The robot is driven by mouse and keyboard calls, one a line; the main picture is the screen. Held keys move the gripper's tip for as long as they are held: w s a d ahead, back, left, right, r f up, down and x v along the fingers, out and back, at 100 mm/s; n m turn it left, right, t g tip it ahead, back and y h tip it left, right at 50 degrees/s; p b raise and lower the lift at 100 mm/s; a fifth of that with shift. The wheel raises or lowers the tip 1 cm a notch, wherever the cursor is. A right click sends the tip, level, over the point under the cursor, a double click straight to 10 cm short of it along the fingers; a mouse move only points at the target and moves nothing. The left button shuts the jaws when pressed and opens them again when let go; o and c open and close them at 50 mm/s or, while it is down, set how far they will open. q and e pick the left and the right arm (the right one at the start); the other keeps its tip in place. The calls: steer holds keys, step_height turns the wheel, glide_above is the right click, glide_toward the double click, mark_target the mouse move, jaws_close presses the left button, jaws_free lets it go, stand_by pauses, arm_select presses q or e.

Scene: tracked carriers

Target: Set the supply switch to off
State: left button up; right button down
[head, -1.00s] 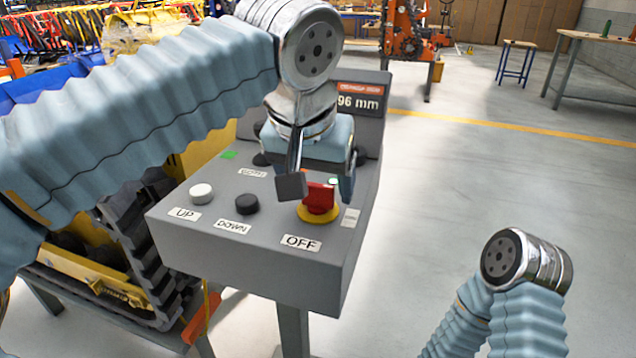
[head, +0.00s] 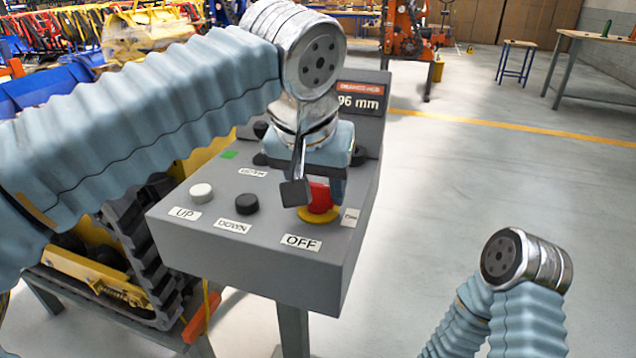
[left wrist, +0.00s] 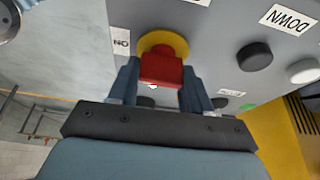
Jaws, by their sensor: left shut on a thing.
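The supply switch is a red handle (head: 320,198) on a yellow round base (head: 325,217), on the sloping top of a grey control box (head: 250,265). An OFF label (head: 301,242) lies in front of it, and a small label at its right (head: 350,217) reads ON in the left wrist view (left wrist: 121,41). My left gripper (head: 316,193) is shut on the red handle, with one finger on each side of it in the left wrist view (left wrist: 160,72). The fingers partly hide the handle in the head view. My right gripper is out of view; only my right arm shows.
A white UP button (head: 201,193) and a black DOWN button (head: 247,204) sit left of the switch. A display reading 96 mm (head: 359,101) stands behind. A tracked carrier (head: 135,255) is at the left.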

arm_select(q)
steer(key=shift+n, duration=0.4)
steer(key=n+y, duration=0.1)
steer(key=n, duration=0.2)
steer(key=shift+n+y, duration=0.3)
steer(key=shift+n, duration=0.1)
steer(key=n+y, duration=0.1)
steer(key=n, duration=0.3)
steer(key=shift+n+y, duration=0.3)
steer(key=shift+y, duration=0.1)
steer(key=n+g+y, duration=0.1)
steer(key=n, duration=0.3)
steer(key=shift+n+g+y, duration=0.5)
steer(key=shift+n+g, duration=0.3)
steer(key=shift+n, duration=1.3)
steer(key=o, duration=1.1)
steer(key=shift+c, duration=0.2)
